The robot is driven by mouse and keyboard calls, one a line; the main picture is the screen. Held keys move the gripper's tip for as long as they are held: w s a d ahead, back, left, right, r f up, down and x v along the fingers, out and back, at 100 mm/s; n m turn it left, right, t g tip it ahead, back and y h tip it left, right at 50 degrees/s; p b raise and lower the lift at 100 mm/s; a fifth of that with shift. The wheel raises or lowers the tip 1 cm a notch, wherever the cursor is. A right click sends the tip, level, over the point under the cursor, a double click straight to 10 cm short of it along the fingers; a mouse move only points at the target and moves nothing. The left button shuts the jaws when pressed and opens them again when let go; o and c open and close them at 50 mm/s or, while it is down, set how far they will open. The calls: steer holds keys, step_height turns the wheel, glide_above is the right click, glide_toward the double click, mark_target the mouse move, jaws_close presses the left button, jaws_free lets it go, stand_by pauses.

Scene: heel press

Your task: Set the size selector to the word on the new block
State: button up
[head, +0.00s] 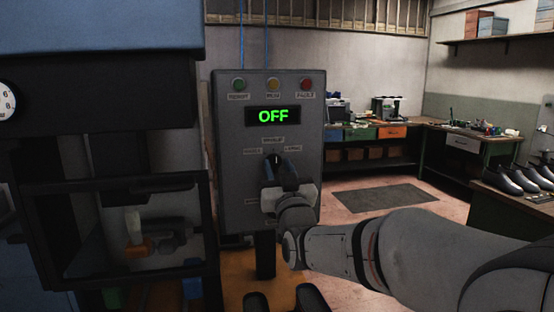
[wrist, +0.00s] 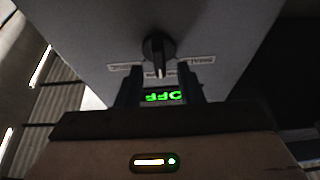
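The size selector is a dark knob (wrist: 158,50) on the grey control box (head: 228,150). In the wrist view, which shows the box upside down, its handle lines up with the middle label (wrist: 160,74). Labels sit to both sides, too small and blurred to read surely. The display (head: 273,116) above it reads OFF in green. My gripper (wrist: 160,72) is open, with its two dark fingers apart and the knob in line with the gap. I cannot tell whether the fingertips reach around it. In the head view my gripper partly covers the knob. I see no readable word on any block.
Green, amber and red lamps top the box. Workbenches (head: 462,145) stand behind, and shoe forms (head: 510,182) sit at the right. Floor with a dark mat (head: 384,198) is clear.

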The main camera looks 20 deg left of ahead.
steer(key=shift+x, duration=1)
steer(key=shift+c, duration=0.3)
jaws_close()
